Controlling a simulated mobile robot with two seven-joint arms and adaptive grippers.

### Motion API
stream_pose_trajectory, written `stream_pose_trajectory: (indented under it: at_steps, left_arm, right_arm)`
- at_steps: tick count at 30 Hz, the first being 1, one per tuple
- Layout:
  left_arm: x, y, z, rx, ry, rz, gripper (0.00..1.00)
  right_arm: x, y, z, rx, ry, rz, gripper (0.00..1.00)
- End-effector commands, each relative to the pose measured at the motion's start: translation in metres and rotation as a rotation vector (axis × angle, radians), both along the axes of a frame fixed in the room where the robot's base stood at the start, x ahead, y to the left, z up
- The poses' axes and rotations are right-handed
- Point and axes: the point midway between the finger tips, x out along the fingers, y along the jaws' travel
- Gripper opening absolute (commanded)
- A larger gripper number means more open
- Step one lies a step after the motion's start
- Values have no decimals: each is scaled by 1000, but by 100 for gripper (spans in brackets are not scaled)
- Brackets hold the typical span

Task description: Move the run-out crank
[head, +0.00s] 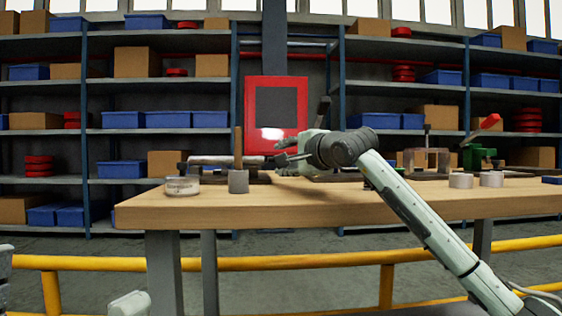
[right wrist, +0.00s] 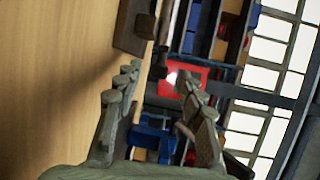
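A pale horizontal bar with a dark end (head: 226,160) lies low over a dark base on the left half of the wooden bench (head: 350,203). It may be the run-out crank, but it is too small to be sure. My right gripper (head: 285,158) reaches in from the right, above the bench, with its fingers pointing left near the bar's right end. Whether they touch the bar cannot be told. In the right wrist view the right gripper's fingers (right wrist: 155,95) stand apart, with nothing seen between them. A dark block (right wrist: 130,28) lies on the bench beyond them.
A labelled tin (head: 182,187) and a grey cylinder (head: 238,182) stand at the bench's front left. A brown frame (head: 425,162), a green device (head: 479,157) and two short cylinders (head: 476,180) are at the right. A yellow rail (head: 300,262) runs below; shelves stand behind.

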Motion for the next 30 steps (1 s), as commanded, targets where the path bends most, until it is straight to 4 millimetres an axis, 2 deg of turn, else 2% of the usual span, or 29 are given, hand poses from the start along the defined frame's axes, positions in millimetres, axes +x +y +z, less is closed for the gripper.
stream_pose_trajectory:
  at_steps: [4, 13, 22, 30]
  left_arm:
    - [0, 0, 0, 2, -2, 1, 100]
    - [0, 0, 0, 3, -2, 1, 100]
    - [0, 0, 0, 3, -1, 2, 100]
    - [0, 0, 2, 3, -2, 1, 100]
  right_arm:
    - [11, 5, -2, 1, 0, 1, 39]
    - [14, 6, -2, 1, -1, 1, 39]
    - [14, 6, -2, 1, -1, 1, 2]
    - [14, 6, 0, 1, 4, 1, 0]
